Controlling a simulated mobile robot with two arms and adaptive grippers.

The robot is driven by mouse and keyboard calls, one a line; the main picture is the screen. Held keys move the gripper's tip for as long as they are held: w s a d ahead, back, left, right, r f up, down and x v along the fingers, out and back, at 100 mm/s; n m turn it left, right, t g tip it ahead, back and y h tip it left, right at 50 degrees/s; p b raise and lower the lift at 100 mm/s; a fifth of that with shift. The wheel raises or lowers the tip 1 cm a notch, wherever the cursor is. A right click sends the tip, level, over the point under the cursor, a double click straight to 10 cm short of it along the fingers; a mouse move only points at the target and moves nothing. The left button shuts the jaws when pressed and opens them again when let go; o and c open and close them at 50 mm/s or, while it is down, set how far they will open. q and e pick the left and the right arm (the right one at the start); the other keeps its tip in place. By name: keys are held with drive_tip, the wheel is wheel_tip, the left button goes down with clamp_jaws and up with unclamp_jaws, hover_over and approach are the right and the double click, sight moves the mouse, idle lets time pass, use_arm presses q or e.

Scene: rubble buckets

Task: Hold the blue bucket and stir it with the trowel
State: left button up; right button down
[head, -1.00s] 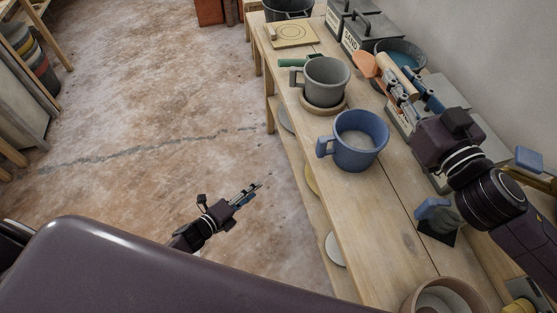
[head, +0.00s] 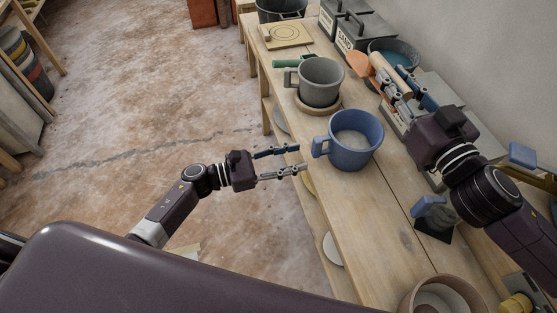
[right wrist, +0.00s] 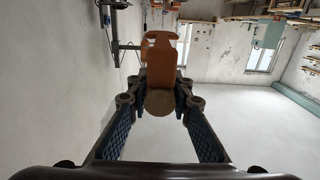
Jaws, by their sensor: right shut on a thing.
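The blue bucket (head: 350,152) stands upright on the wooden bench, with pale grey material inside and its handle (head: 319,147) facing left. My left gripper (head: 301,158) is open and empty, its fingertips just left of the handle and apart from it. My right gripper (head: 385,72) is shut on the trowel, beyond the bucket and to its right. The trowel (head: 359,64) shows an orange part and a tan handle. In the right wrist view the trowel (right wrist: 159,64) sits between the fingers, its round end towards the camera.
A grey bucket (head: 321,80) stands on a round wooden board behind the blue one. A dark tub with blue contents (head: 396,52) and grey boxes (head: 358,32) stand further back. A tan pot (head: 440,296) is at the near end. The bench front is clear.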

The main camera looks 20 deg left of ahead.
sight(312, 154)
use_arm(q)
drive_tip(key=x, duration=0.7)
drive_tip(key=shift+c, duration=0.6)
